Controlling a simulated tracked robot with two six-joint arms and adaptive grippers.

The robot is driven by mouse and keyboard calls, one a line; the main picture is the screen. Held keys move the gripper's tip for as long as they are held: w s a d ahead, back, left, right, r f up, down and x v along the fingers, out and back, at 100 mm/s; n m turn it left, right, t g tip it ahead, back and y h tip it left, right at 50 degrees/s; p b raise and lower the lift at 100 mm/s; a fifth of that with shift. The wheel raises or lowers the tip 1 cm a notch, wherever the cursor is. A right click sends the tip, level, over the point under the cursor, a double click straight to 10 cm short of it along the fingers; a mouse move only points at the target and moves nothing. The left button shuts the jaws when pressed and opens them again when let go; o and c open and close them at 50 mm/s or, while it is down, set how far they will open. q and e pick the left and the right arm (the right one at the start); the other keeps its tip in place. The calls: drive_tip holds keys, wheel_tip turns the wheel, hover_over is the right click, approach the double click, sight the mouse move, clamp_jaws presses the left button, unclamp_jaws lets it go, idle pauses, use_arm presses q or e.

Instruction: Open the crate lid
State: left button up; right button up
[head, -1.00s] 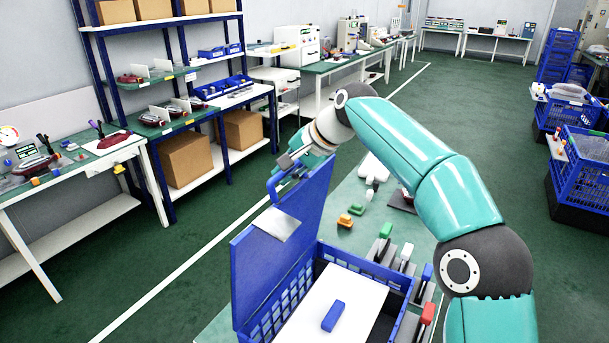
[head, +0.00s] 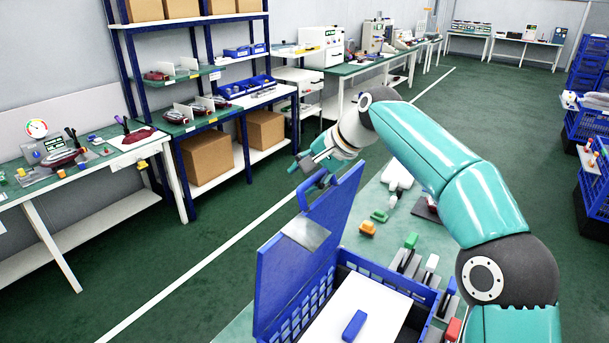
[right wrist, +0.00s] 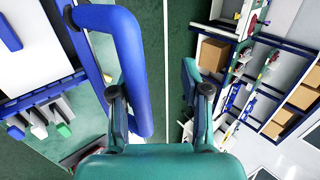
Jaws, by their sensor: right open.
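The blue crate (head: 392,272) stands on the green bench at the bottom centre of the head view. Its blue lid (head: 290,270) stands up, raised from the crate's left side, and a pale label (head: 306,233) is on it. A blue loop handle (head: 320,190) is at the lid's upper end; in the right wrist view the handle (right wrist: 138,75) looms large. My right gripper (head: 306,168) is open beside the handle. In the right wrist view its fingers (right wrist: 158,95) are apart, with the handle's outer bar near the left finger; contact is unclear. My left gripper is out of view.
A white panel with a blue block (head: 354,325) on it is inside the crate. Levers with coloured knobs (head: 411,241) line the crate's right side. An orange part (head: 367,228) and a green part (head: 379,216) lie behind. Shelving (head: 180,70) stands left, across clear floor.

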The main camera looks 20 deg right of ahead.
drive_tip(key=v, duration=0.7)
drive_tip(key=shift+w+r, duration=0.2)
drive_tip(key=shift+r, duration=0.15)
drive_tip(key=shift+w+d+f, duration=0.1)
drive_tip(key=shift+w, duration=0.05)
